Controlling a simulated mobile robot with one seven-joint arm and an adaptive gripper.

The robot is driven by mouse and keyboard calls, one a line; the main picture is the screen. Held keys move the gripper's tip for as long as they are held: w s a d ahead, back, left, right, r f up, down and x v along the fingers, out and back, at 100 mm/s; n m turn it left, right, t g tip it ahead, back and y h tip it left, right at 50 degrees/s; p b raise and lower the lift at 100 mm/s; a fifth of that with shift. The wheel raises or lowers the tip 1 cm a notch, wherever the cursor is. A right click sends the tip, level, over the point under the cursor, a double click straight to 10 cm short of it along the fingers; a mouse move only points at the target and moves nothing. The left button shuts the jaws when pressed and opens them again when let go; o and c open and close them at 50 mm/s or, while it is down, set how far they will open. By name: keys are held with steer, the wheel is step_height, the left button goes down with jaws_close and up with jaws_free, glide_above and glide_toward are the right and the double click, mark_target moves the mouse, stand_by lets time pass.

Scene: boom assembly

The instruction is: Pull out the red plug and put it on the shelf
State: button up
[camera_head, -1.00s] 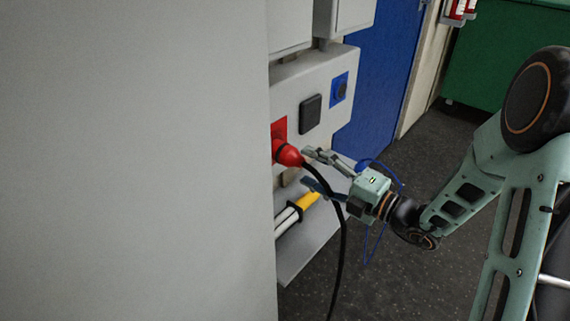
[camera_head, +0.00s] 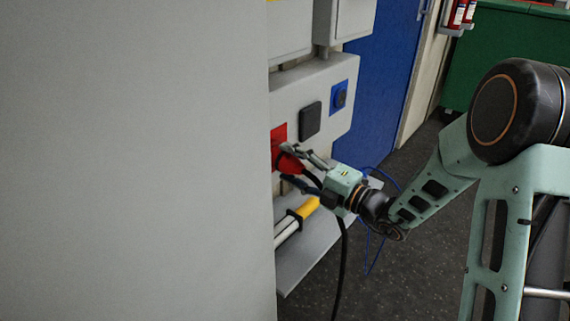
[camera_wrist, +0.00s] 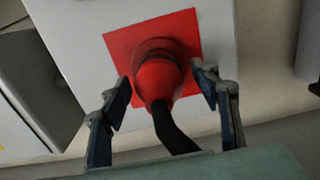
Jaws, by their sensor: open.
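The red plug (camera_head: 289,160) sits in the red socket plate (camera_head: 279,133) on the grey wall panel, with a black cable hanging from it. In the wrist view the plug (camera_wrist: 158,78) stands in front of the red plate (camera_wrist: 120,42), its cable running down towards my gripper. My gripper (camera_head: 295,164) is open, with one finger on each side of the plug. In the wrist view the fingers of my gripper (camera_wrist: 163,85) flank the plug, with a gap visible on both sides. The grey shelf (camera_head: 308,250) is below the panel.
A yellow-ended tool (camera_head: 306,208) lies on the shelf. A black cover (camera_head: 310,119) and a blue socket (camera_head: 341,95) are on the panel to the right. A large grey surface (camera_head: 140,160) fills the left. A blue door (camera_head: 382,80) stands behind.

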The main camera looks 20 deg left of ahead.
mark_target(303, 170)
steer(key=shift+x, duration=1.1)
steer(key=shift+p, duration=0.95)
steer(key=shift+c, duration=0.3)
steer(key=shift+r, duration=0.1)
jaws_close()
steer(key=shift+p+v, duration=1.05)
steer(key=shift+v, duration=1.95)
